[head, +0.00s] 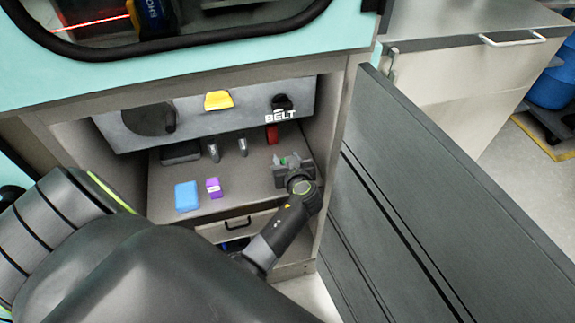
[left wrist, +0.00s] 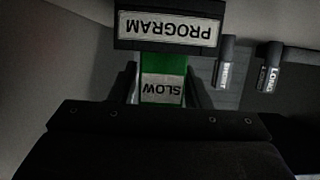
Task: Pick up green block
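The green block (left wrist: 163,68) shows in the left wrist view, upright, with a "SLOW" label at its near end. A small bit of green (head: 284,161) shows between the jaws in the head view; most of the block is hidden there. My left gripper (head: 290,166) is low over the right part of the cabinet shelf. In the left wrist view its fingers (left wrist: 163,88) stand on either side of the block, with a thin gap seen at the left. The jaws look spread. My right gripper is not in view.
A black piece labelled "PROGRAM" (left wrist: 168,32) is just past the green block. On the shelf (head: 225,170) are a blue block (head: 187,196), a purple block (head: 213,187), two grey cylinders (head: 213,151) and a red piece (head: 272,134). The open cabinet door (head: 420,200) stands right.

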